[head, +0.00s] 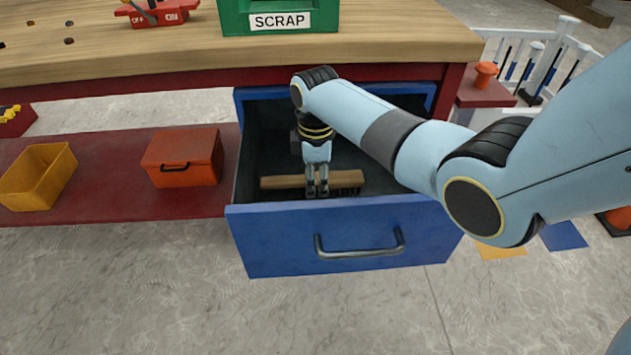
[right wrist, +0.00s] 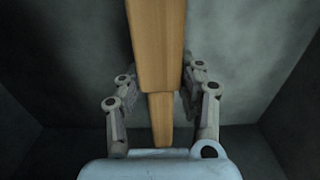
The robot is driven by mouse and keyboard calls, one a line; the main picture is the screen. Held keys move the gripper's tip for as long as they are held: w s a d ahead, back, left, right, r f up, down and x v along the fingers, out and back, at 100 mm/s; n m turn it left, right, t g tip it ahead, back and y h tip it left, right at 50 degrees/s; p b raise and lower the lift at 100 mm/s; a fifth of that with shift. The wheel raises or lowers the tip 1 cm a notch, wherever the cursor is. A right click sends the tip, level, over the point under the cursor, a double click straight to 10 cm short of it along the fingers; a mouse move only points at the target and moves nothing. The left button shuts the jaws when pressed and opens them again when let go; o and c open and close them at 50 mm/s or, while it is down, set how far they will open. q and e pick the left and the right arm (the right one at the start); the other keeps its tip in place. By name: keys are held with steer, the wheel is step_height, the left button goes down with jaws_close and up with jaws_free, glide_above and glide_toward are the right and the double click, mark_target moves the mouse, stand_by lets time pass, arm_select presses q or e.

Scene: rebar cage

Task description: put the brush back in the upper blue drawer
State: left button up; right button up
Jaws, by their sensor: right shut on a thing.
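The upper blue drawer (head: 345,240) is pulled open below the bench top, its front with a grey handle facing me. The brush (head: 280,182) is inside the drawer, lying crosswise, with its wooden part to the left and dark bristles to the right. My right gripper (head: 317,192) reaches down into the drawer and is shut on the brush near its middle. In the right wrist view the brush (right wrist: 155,50) runs between the two fingers (right wrist: 160,95). I cannot tell whether the brush touches the drawer floor. My left gripper is not in view.
A green SCRAP bin (head: 280,18) and a red switch box (head: 158,12) stand on the wooden bench top (head: 130,50). An orange toolbox (head: 183,158) and a yellow bin (head: 38,177) sit on the red shelf left of the drawer. The drawer's walls surround my right gripper.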

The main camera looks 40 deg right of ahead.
mark_target(316, 178)
steer(key=o, duration=1.2)
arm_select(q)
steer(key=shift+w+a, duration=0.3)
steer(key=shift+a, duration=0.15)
arm_select(e)
steer(key=shift+r, duration=0.3)
step_height(316, 178, up, 7)
steer(key=p, duration=0.3)
steer(key=shift+w+r, duration=0.1)
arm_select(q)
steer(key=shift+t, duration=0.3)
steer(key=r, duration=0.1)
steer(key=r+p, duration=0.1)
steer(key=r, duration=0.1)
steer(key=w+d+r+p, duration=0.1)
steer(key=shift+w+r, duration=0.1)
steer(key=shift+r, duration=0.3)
arm_select(e)
step_height(316, 178, up, 4)
steer(key=shift+r, duration=0.2)
